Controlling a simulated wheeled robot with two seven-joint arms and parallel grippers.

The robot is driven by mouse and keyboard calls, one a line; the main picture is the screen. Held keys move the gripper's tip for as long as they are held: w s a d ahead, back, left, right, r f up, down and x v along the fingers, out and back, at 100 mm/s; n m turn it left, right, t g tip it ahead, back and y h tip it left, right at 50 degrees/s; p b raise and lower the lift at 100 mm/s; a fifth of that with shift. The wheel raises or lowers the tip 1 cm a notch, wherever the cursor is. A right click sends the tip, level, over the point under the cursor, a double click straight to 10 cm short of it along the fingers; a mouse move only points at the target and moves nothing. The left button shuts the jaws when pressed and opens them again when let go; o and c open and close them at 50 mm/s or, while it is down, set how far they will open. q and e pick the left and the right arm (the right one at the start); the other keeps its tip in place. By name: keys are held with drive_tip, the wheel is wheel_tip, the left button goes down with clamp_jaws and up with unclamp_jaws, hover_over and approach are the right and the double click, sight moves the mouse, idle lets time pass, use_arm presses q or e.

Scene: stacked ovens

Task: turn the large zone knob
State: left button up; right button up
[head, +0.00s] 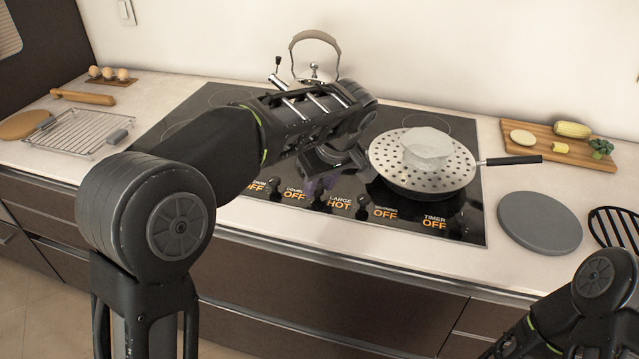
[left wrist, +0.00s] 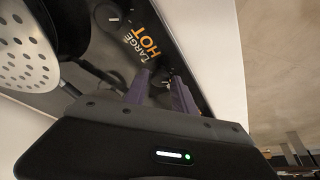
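The large zone label (head: 340,201) on the black cooktop's front strip reads LARGE HOT. The same label (left wrist: 146,46) shows in the left wrist view, just beyond my fingertips. My left gripper (head: 325,185) is low over the strip at this label, pointing down. In the left wrist view its two purple fingers (left wrist: 164,76) stand apart with a gap between them.
A kettle (head: 314,60) stands behind. Other labels, including TIMER OFF (head: 434,223), line the strip. A grey round board (head: 540,222) lies right of the cooktop.

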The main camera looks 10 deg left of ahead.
use_arm(q)
drive_tip(key=o, duration=0.3)
drive_tip(key=shift+v, duration=3.9)
drive_tip(key=shift+s, duration=0.1)
